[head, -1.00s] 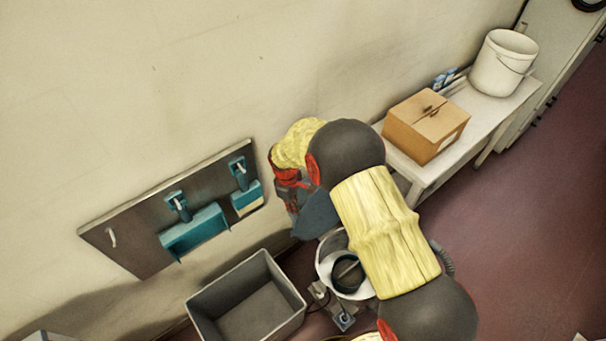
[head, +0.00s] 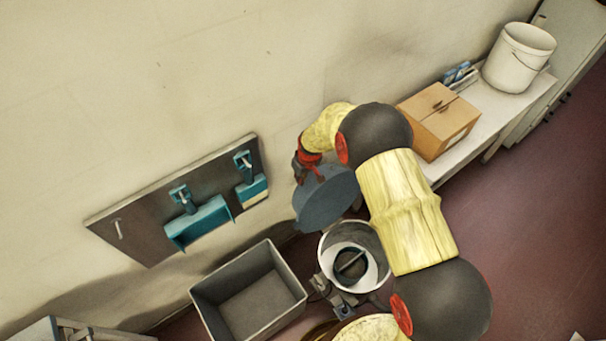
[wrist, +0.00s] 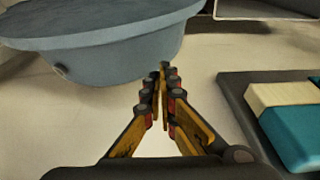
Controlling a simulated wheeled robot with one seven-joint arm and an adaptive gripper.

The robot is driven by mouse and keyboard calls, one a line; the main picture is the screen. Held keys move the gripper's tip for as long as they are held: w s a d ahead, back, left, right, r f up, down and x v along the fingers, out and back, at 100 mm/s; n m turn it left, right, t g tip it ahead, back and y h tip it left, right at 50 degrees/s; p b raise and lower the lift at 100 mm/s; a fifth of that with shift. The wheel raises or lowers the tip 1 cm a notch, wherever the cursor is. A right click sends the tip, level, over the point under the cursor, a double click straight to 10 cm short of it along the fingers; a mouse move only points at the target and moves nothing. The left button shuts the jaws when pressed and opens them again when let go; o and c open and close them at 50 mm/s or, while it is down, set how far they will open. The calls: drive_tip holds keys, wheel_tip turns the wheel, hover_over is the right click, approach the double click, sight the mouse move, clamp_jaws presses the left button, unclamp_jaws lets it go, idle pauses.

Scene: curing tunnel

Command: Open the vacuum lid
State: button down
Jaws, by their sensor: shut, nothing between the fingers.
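The vacuum lid (head: 326,200) is a blue-grey dish shape. In the head view it stands tilted up, away from the open top of the white vacuum drum (head: 383,270), whose dark round inside shows. My gripper (head: 308,172) is at the lid's upper left edge, near the wall. In the wrist view the lid (wrist: 105,45) fills the upper left, with a small knob on its side. My gripper (wrist: 163,72) is shut and empty there, its fingertips close to the lid's right side; I cannot tell whether they touch it.
A grey open bin (head: 248,292) stands left of the drum. A dark wall board (head: 150,225) holds teal brushes and a dustpan (head: 200,224). At right, a bench carries a cardboard box (head: 438,120) and a white bucket (head: 518,58).

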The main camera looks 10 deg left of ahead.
sight(320, 190)
drive_tip(key=shift+x, duration=0.8)
drive_tip(key=shift+s+d+r, duration=0.25)
drive_tip(key=shift+s+d, duration=0.25)
drive_tip(key=shift+d, duration=0.05)
drive_tip(key=shift+s+d+r, duration=0.25)
drive_tip(key=shift+s+d, duration=0.25)
drive_tip(key=shift+d, duration=0.05)
drive_tip(key=shift+s+d, duration=0.3)
drive_tip(key=shift+d, duration=0.1)
drive_tip(key=shift+s, duration=0.1)
drive_tip(key=s+d+b, duration=0.1)
drive_tip(key=s+d, duration=0.3)
drive_tip(key=shift+d+r, duration=0.35)
drive_tip(key=shift+d, duration=0.05)
drive_tip(key=shift+s+r, duration=0.1)
drive_tip(key=shift+r, duration=0.05)
